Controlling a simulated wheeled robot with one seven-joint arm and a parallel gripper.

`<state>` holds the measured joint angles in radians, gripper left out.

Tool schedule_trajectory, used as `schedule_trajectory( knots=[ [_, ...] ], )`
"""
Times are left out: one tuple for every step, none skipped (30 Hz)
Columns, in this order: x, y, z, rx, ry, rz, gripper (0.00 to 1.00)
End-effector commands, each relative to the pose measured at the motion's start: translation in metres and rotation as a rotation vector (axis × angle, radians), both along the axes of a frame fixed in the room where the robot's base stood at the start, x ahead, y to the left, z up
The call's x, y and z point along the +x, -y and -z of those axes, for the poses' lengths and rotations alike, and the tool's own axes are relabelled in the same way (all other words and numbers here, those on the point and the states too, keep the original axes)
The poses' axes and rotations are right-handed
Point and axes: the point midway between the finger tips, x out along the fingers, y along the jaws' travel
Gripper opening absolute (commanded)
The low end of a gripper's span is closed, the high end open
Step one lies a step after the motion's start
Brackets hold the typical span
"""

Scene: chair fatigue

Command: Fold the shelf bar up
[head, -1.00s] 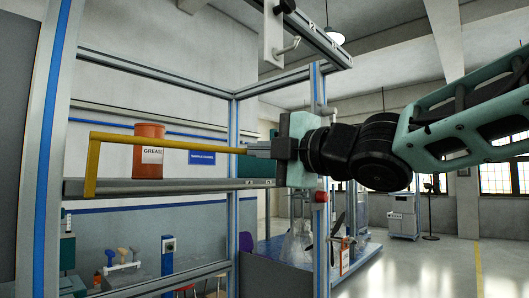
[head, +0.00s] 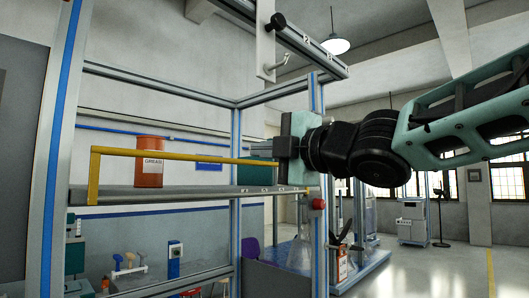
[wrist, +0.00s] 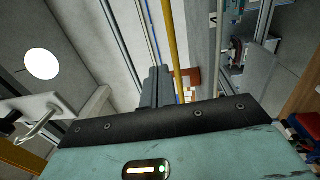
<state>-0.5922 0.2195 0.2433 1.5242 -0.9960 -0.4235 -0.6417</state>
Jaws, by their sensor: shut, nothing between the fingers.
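The shelf bar is a yellow rail (head: 205,158) in the head view. It runs along the shelf's front edge, above the shelf surface, with an upright leg at its left end. It also shows in the wrist view (wrist: 174,45) as a yellow strip just right of my fingers. My gripper (wrist: 157,72) is shut and empty, with its fingers beside the bar; I cannot tell whether they touch it.
An orange grease canister (head: 149,168) stands on the grey shelf (head: 205,192), behind the bar. A metal frame post (head: 57,150) rises at the left. A white bracket with a hook (head: 266,45) hangs from the overhead beam. Open floor lies to the right.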

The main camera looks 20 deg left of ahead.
Motion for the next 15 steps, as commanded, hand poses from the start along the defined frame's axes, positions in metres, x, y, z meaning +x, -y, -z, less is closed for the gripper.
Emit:
schedule_trajectory(
  knots=[
    [-0.002,0.007,-0.001,0.000,0.002,0.001,0.00],
    [-0.004,0.010,-0.002,0.001,0.002,0.002,0.00],
    [-0.006,0.015,-0.003,0.001,0.002,0.002,0.00],
    [-0.007,0.018,-0.003,0.001,0.002,0.002,0.00],
    [-0.009,0.022,-0.004,0.001,0.003,0.002,0.00],
    [-0.010,0.026,-0.004,0.001,0.002,0.002,0.00],
    [-0.012,0.030,-0.006,0.002,0.003,0.002,0.00],
    [-0.014,0.034,-0.007,0.000,0.004,0.002,0.00],
    [-0.015,0.039,-0.008,0.001,0.002,0.003,0.00],
    [-0.017,0.044,-0.009,0.001,0.003,0.003,0.00],
    [-0.019,0.048,-0.009,0.000,0.004,0.003,0.00],
    [-0.022,0.054,-0.011,0.001,0.003,0.002,0.00],
    [-0.024,0.058,-0.012,0.001,0.005,0.002,0.00],
    [-0.025,0.063,-0.013,0.000,0.004,0.003,0.00],
    [-0.028,0.069,-0.014,0.001,0.003,0.004,0.00]
  ],
)
